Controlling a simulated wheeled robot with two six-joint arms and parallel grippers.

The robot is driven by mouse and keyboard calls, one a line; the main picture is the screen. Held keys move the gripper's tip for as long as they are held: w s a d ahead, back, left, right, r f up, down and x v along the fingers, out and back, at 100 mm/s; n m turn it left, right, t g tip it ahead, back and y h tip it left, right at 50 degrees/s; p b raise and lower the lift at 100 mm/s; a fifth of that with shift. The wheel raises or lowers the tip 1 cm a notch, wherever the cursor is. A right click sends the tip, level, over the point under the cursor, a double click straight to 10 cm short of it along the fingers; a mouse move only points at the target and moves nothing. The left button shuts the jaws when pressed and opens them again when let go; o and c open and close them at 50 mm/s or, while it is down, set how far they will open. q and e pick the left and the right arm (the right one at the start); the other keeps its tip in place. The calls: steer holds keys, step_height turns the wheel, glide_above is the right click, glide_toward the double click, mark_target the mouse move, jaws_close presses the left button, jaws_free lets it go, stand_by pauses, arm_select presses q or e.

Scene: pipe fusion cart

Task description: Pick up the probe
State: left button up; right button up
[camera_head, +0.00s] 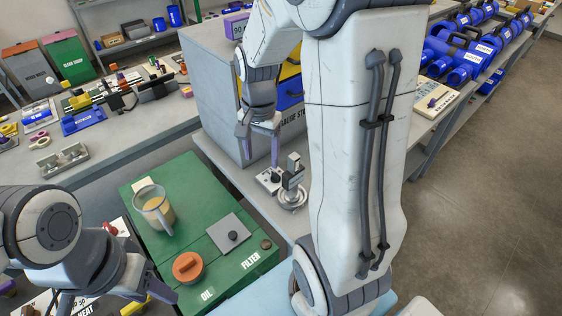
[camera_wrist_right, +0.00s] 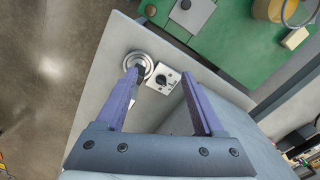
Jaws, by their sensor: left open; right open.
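A small grey upright device (camera_head: 292,170), which I take to be the probe, stands on a round metal base (camera_head: 291,198) on the grey bench. In the right wrist view the round base (camera_wrist_right: 146,60) shows near the left fingertip, which hides part of the device. My right gripper (camera_head: 260,148) is open and empty, just left of and above the device; its open fingers also show in the right wrist view (camera_wrist_right: 160,78). My left gripper (camera_head: 115,297) is open at the lower left, far from the device.
A small box with a black knob (camera_head: 270,180) sits beside the base. A grey cabinet (camera_head: 215,105) stands behind. A green unit (camera_head: 190,215) carries a jug (camera_head: 155,208) and an orange cap (camera_head: 187,266). My right arm hides part of the bench.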

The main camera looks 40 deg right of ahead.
mark_target(294, 165)
steer(key=d+m, duration=0.1)
steer(key=d, duration=0.2)
steer(key=d+m+p, duration=0.1)
steer(key=d+m, duration=0.1)
steer(key=d, duration=0.1)
steer(key=d+r+m, duration=0.1)
steer(key=d, duration=0.2)
steer(key=shift+s+m, duration=0.25)
steer(key=shift+m, duration=0.45)
steer(key=f, duration=0.3)
steer(key=f+p, duration=0.1)
steer(key=shift+s+d+f, duration=0.1)
steer(key=shift+d+f, duration=0.15)
steer(key=shift+d, duration=0.05)
step_height(294, 165, down, 5)
steer(key=shift+f+p, duration=0.1)
steer(key=shift+p, duration=0.9)
steer(key=shift+f, duration=0.5)
arm_select(q)
step_height(294, 165, up, 5)
steer(key=shift+r, duration=0.1)
arm_select(e)
steer(key=shift+w, duration=0.2)
jaws_close()
